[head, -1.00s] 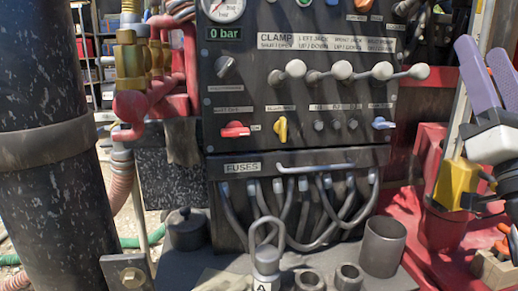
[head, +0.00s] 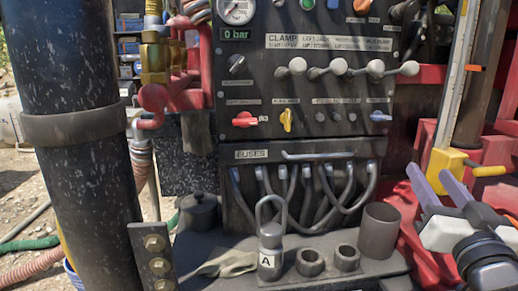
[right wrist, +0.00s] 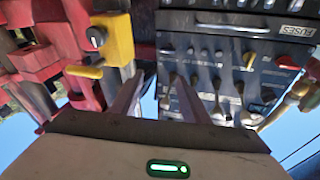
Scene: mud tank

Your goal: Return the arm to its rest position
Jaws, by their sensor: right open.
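My right gripper (head: 435,184) is at the right of the head view, with two purple fingers apart and nothing between them. It is clear of the control panel (head: 310,105), to the right of its fuse section. In the right wrist view my right gripper's fingers (right wrist: 155,95) also stand apart and empty, and the panel (right wrist: 212,50) appears upside down beyond them. My left gripper is not in view.
A black pillar (head: 70,130) stands at the left. A padlock-shaped piece marked A (head: 270,245) and an open cylinder (head: 380,230) stand on the ledge below the panel. A yellow bracket (head: 447,162) and red machinery (head: 405,200) are close to my right gripper.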

